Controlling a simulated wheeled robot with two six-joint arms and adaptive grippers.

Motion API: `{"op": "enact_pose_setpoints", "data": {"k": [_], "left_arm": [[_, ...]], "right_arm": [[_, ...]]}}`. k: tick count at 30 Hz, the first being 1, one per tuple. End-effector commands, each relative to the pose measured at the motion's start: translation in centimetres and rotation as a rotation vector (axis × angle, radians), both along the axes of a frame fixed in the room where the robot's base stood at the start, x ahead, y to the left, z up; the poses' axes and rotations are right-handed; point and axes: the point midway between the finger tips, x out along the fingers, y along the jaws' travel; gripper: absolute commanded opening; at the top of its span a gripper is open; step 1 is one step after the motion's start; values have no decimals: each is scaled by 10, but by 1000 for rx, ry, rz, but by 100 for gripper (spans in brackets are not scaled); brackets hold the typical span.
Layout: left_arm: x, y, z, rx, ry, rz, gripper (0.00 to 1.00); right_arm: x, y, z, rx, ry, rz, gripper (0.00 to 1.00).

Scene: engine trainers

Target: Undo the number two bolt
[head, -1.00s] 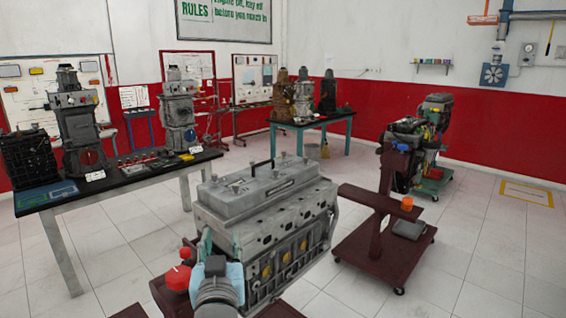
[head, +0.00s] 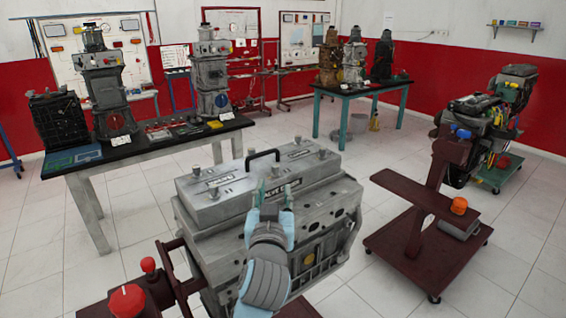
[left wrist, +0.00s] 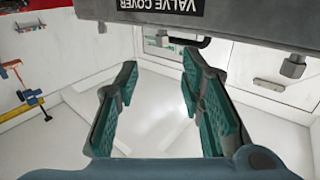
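The grey engine (head: 335,217) stands in the middle of the head view. I cannot read numbers by the bolts. My left gripper (head: 272,193) is open and empty, in front of the cover's front side. In the left wrist view, the fingers (left wrist: 160,95) are apart. The cover's edge (left wrist: 240,22) and a bolt (left wrist: 293,66) lie beyond them. My right gripper is not in view.
A dark red stand (head: 405,240) with an orange knob is to the right. Dark red frame parts with red knobs (head: 126,300) are at the lower left. A black-topped table (head: 155,146) with engine models is behind. White floor lies between them.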

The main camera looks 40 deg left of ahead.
Motion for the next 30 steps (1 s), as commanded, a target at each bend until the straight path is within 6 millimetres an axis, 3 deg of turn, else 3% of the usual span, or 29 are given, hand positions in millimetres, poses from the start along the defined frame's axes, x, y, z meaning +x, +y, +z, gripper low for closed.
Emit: {"op": "enact_pose_setpoints", "data": {"k": [6, 15, 21, 28, 30], "left_arm": [[43, 29, 1, 3, 2, 0, 36], [90, 63, 1, 0, 0, 0, 36], [102, 72, 0, -2, 1, -1, 36], [103, 72, 0, -2, 0, -2, 36], [103, 72, 0, -1, 0, -2, 26]], "right_arm": [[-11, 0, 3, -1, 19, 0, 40], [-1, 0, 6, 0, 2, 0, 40], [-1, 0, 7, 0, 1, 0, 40], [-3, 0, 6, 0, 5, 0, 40], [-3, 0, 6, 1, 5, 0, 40]]}}
